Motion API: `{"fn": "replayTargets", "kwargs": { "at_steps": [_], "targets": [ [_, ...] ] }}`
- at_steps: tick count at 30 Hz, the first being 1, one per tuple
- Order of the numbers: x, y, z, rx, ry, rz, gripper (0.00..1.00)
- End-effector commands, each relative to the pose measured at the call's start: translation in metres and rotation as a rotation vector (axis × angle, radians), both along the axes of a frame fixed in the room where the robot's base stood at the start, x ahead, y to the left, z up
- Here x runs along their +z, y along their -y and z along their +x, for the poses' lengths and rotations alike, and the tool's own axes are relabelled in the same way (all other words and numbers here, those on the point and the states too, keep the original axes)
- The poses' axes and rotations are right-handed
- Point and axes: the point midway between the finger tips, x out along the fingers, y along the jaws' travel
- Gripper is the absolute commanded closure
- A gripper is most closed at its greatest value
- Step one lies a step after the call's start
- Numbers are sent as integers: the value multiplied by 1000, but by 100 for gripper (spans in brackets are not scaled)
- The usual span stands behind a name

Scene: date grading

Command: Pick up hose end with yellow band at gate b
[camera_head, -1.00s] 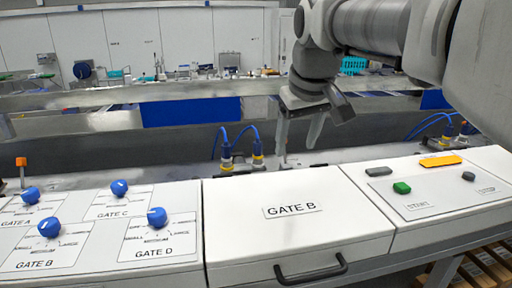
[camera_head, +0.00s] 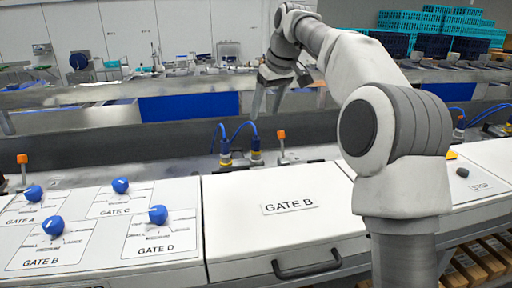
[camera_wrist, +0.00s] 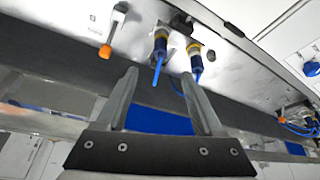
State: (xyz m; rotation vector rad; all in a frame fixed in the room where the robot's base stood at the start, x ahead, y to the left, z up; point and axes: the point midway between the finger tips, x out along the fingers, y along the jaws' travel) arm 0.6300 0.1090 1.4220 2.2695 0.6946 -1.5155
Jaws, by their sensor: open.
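Two blue hoses end in plugs side by side behind the GATE B cover: a left hose end (camera_head: 225,157) and a right hose end (camera_head: 256,154). In the wrist view they are the left hose end (camera_wrist: 161,46) and right hose end (camera_wrist: 195,63). Both show yellowish rings at their fittings, so I cannot tell for sure which carries the yellow band. My gripper (camera_head: 267,108) is open and empty, above and beyond the plugs in the head view. In the wrist view the hose ends lie beyond the fingertips of my gripper (camera_wrist: 160,78), roughly between them.
An orange-tipped lever (camera_head: 281,138) stands just right of the plugs, and in the wrist view it is left of them (camera_wrist: 106,50). The white GATE B cover (camera_head: 235,235) with its black handle (camera_head: 307,268) lies in front. Blue knobs (camera_head: 157,214) are at the left.

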Motion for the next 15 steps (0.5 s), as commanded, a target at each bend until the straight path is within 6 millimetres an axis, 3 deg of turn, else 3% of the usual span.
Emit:
{"fn": "replayTargets", "kwargs": {
  "at_steps": [1,9,15],
  "targets": [
    [-13,-3,3,1,-4,-1,31],
    [-66,-15,21,0,-5,-2,31],
    [-86,-20,29,0,-1,-1,31]
  ]
}}
